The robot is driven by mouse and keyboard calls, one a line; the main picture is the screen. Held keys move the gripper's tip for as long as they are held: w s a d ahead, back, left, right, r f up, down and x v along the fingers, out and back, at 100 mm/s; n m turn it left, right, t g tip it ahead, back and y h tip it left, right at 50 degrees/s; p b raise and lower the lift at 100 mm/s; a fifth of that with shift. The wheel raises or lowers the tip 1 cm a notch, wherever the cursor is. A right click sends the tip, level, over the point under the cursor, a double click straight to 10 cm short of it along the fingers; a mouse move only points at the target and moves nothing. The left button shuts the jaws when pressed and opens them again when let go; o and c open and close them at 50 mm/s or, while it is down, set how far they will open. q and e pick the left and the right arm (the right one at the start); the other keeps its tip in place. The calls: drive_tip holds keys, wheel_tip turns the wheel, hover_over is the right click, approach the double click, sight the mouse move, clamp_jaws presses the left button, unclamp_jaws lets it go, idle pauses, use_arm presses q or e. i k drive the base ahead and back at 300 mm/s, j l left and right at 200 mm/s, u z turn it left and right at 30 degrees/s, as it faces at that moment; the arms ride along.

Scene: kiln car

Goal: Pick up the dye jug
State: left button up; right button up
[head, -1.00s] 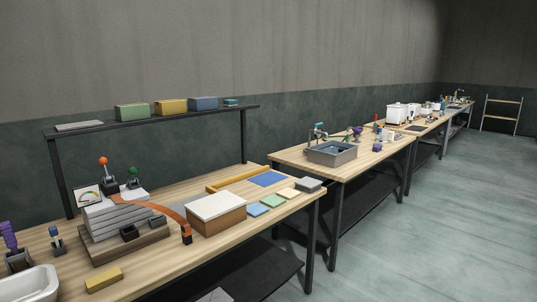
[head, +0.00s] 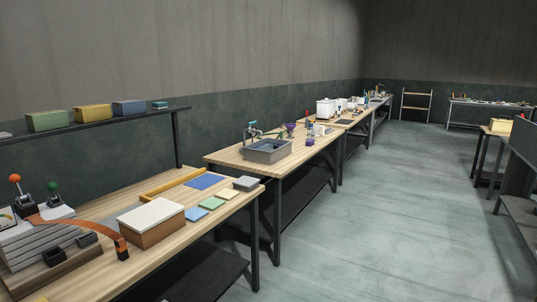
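I cannot make out a dye jug for certain in the head view. A small purple vessel (head: 290,127) stands on the second bench behind the grey sink basin, too small to identify. Several small bottles and containers on the benches farther back are also too small to tell apart. Neither of my grippers is in view.
The near bench (head: 232,208) holds a white-lidded brown box (head: 152,222), coloured tiles and a lever device. A grey basin (head: 267,151) sits on the second bench. More benches stand at the back and right. The floor (head: 390,210) between is clear.

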sight(317, 128)
drive_tip(key=i+l+z, duration=0.3)
drive_tip(key=i, duration=0.8)
drive_tip(key=i+l+z, duration=0.1)
drive_tip(key=i+z, duration=0.25)
drive_tip(key=i, duration=3.35)
drive_tip(key=i+u, duration=0.15)
drive_tip(key=i, duration=0.4)
drive_tip(key=i+l+u, duration=0.2)
drive_tip(key=i, duration=0.35)
drive_tip(key=i+l+u, duration=0.15)
drive_tip(key=i, duration=0.4)
